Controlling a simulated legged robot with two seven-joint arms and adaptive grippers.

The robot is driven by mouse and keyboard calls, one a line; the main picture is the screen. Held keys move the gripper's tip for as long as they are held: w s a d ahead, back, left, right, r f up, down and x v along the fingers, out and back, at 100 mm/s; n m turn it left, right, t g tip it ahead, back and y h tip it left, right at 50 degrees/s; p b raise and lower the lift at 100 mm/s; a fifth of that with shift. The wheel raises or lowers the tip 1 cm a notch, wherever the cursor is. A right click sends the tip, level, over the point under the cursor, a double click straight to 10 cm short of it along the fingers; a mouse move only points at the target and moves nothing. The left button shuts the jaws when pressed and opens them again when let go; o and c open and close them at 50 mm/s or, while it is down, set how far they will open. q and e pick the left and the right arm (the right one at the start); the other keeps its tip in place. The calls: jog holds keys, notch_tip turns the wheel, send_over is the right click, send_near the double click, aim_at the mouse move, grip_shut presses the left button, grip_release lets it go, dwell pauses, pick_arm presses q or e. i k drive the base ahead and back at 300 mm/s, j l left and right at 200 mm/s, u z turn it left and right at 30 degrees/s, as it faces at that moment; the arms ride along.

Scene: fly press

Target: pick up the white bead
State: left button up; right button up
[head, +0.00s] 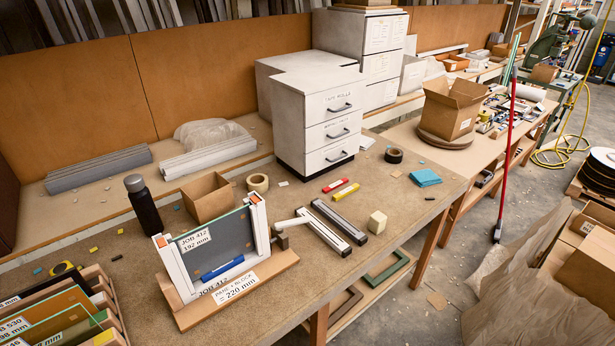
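Two slim strips lie side by side on the bench, right of the framed pane. The nearer one is a white strip (322,234) with dark ends, which looks most like a white bead; the other is a dark strip (339,219). A white-handled tool (291,222) with a grey head lies just left of them. A small cream block (377,222) stands apart to their right. A longer white profile (208,158) lies on the raised back ledge. No label marks which piece is the bead. Neither of my grippers is in view.
A white frame with a dark pane (221,248) stands upright on a wooden base, a blue marker against it. A black bottle (143,204), an open carton (209,197) and a drawer cabinet (318,121) stand behind. The bench around the cream block is mostly clear.

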aim_at(343, 249)
jog(key=j+u, duration=0.35)
jog(key=i+j+u, duration=0.15)
jog(key=u, duration=0.2)
